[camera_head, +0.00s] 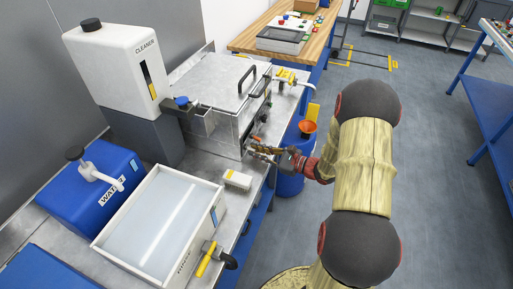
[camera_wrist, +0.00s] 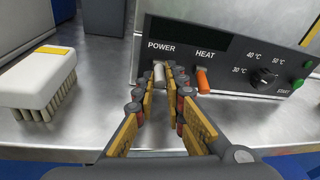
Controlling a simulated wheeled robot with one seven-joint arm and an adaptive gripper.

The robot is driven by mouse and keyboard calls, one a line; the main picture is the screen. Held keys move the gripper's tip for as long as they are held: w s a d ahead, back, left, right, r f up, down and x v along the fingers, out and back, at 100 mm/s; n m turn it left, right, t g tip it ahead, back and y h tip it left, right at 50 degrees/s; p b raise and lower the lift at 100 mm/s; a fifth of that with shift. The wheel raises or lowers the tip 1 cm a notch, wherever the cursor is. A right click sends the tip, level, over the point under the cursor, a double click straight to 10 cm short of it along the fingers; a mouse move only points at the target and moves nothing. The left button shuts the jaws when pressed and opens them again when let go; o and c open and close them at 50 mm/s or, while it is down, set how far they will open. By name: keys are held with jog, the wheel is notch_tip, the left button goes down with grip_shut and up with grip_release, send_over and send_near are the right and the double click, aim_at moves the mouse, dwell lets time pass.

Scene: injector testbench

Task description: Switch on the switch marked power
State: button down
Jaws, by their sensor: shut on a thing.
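The power switch (camera_wrist: 158,76) is a small pale lever under the word POWER on the dark control panel (camera_wrist: 222,52) in the wrist view. My gripper (camera_wrist: 165,78) is at the panel with its fingertips closed around this lever. The fingertips partly hide the lever's sides, and I cannot tell its position clearly. In the head view my gripper (camera_head: 258,150) is at the front of the metal machine (camera_head: 222,82), and the switch is too small to make out there.
An orange heat switch (camera_wrist: 203,80) sits just right of my fingers. A temperature knob (camera_wrist: 264,76) and a green start button (camera_wrist: 297,84) are farther right. A white brush (camera_wrist: 38,78) lies on the metal bench to the left. Open floor (camera_head: 430,190) lies right of my arm.

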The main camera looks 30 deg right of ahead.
notch_tip(320, 180, up, 2)
jog(key=g+h+p, duration=0.1)
jog(key=g+p, duration=0.1)
jog(key=p, duration=0.3)
jog(key=shift+a+h, duration=0.1)
jog(key=shift+h, duration=0.2)
jog(key=shift+w+r+n+g+h+p, duration=0.15)
jog(key=shift+g+h+p, duration=0.1)
jog(key=shift+g+p, duration=0.35)
jog(key=shift+r+n+g+h+p, duration=0.15)
jog(key=shift+g+h+p, duration=0.2)
jog(key=shift+p, duration=0.3)
jog(key=shift+a+g+h+p, duration=0.1)
jog(key=shift+g+h+p, duration=0.2)
jog(key=shift+g+p, duration=0.3)
jog(key=c, duration=1.9)
grip_release()
jog(key=shift+o, duration=0.3)
jog(key=v, duration=1.2)
